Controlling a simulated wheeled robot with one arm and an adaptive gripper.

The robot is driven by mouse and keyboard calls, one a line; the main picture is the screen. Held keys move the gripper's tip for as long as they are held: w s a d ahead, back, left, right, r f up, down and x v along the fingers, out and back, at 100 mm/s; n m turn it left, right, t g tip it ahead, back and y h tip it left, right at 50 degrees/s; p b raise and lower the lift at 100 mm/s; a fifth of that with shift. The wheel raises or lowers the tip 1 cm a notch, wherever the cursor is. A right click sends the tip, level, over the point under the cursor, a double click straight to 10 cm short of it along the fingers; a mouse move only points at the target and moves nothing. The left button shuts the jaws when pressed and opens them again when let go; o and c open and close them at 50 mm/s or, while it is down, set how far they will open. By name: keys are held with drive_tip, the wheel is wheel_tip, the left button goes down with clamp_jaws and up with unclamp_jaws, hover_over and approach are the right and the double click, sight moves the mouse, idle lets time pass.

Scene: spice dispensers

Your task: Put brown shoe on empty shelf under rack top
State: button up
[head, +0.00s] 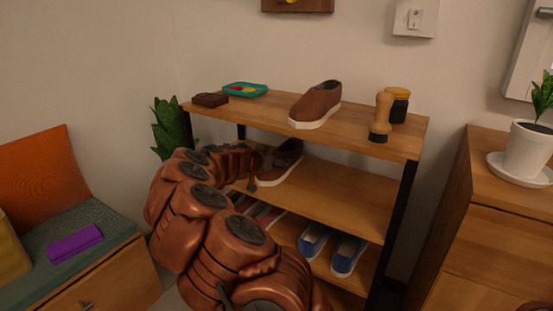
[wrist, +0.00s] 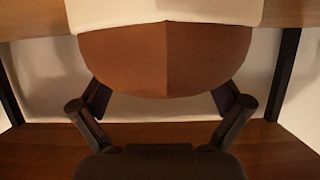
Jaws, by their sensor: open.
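A brown shoe with a pale sole (head: 280,163) stands on the middle shelf (head: 335,195), directly under the rack top, at its left part. It is in shadow. A second brown shoe (head: 316,103) stands on the rack top (head: 355,125). My gripper (head: 257,168) reaches in under the rack top at the shelf shoe; my arm partly hides it. In the wrist view the brown shoe (wrist: 165,60) fills the upper middle, sole uppermost in the picture. The open fingers of my gripper (wrist: 163,97) lie on either side of it, their tips partly hidden by the shoe.
The rack top also holds a teal tray (head: 245,90), a dark block (head: 210,99), a wooden-handled brush (head: 381,117) and a jar (head: 398,104). Blue shoes (head: 331,250) and reddish shoes (head: 262,213) stand lower. The middle shelf's right part is clear.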

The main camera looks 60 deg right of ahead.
drive_tip(key=p+v, duration=0.2)
drive_tip(key=v, duration=0.9)
drive_tip(key=shift+a+p, duration=0.2)
drive_tip(key=shift+p, duration=0.15)
drive_tip(key=shift+s+a+r, duration=0.1)
drive_tip(key=s+a+f+n+g+y, duration=0.1)
drive_tip(key=s+a+n+y, duration=0.3)
drive_tip(key=a, duration=1.1)
drive_tip(key=s+a+f+n+g+y, duration=0.1)
drive_tip(key=s+a+f+n+y, duration=0.3)
drive_tip(key=s+a+n, duration=0.4)
drive_tip(key=s+a+f+n+g+y, duration=0.2)
drive_tip(key=s+a+n+y, duration=0.3)
drive_tip(key=s+a, duration=0.9)
drive_tip(key=a, duration=0.9)
drive_tip(key=shift+s+n+y, duration=0.25)
drive_tip(key=shift+n+y, duration=0.05)
drive_tip(key=shift+n, duration=0.1)
drive_tip(key=shift+d, duration=0.1)
